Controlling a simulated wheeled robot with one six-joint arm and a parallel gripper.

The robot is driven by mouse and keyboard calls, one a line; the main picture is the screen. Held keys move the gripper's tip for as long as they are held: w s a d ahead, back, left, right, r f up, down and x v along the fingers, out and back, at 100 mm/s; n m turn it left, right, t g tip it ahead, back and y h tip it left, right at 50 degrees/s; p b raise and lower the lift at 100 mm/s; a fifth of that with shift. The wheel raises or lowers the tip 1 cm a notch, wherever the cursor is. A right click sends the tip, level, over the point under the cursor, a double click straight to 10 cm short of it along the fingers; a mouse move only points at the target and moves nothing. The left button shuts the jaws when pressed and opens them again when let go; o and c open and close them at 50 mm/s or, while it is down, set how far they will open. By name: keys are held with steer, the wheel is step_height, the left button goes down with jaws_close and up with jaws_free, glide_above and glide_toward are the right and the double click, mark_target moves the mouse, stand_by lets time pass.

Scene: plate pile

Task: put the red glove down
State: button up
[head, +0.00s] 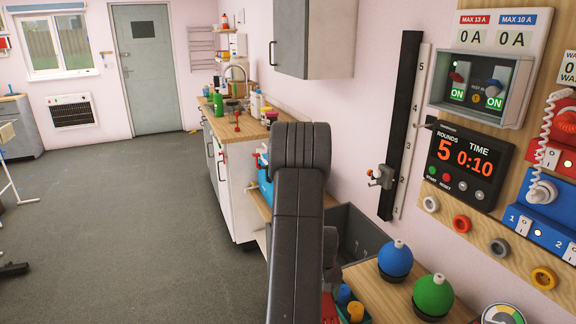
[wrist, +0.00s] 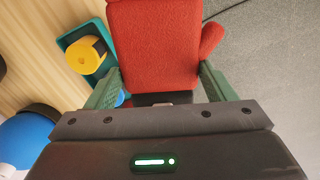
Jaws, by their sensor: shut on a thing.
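The red glove (wrist: 154,45) fills the upper middle of the wrist view, with its thumb at the right. My gripper (wrist: 160,88) has its two green fingers on either side of the glove's lower end and is shut on it. The glove is held above or beside a wooden bench top, which lies to the left in the wrist view, with grey floor to the right.
A wooden bench (head: 398,297) at the lower right carries a blue ball (head: 395,259) and a green ball (head: 434,294) on dark bases. A teal tray (wrist: 73,40) holds a yellow-and-black item (wrist: 85,54). A grey bin (head: 362,232) stands behind. Floor (head: 120,225) at left is mostly clear.

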steer(key=w+a+m, duration=0.1)
steer(key=a, duration=0.9)
steer(key=shift+r, duration=0.2)
steer(key=shift+w+d, duration=0.1)
steer(key=shift+d, duration=0.05)
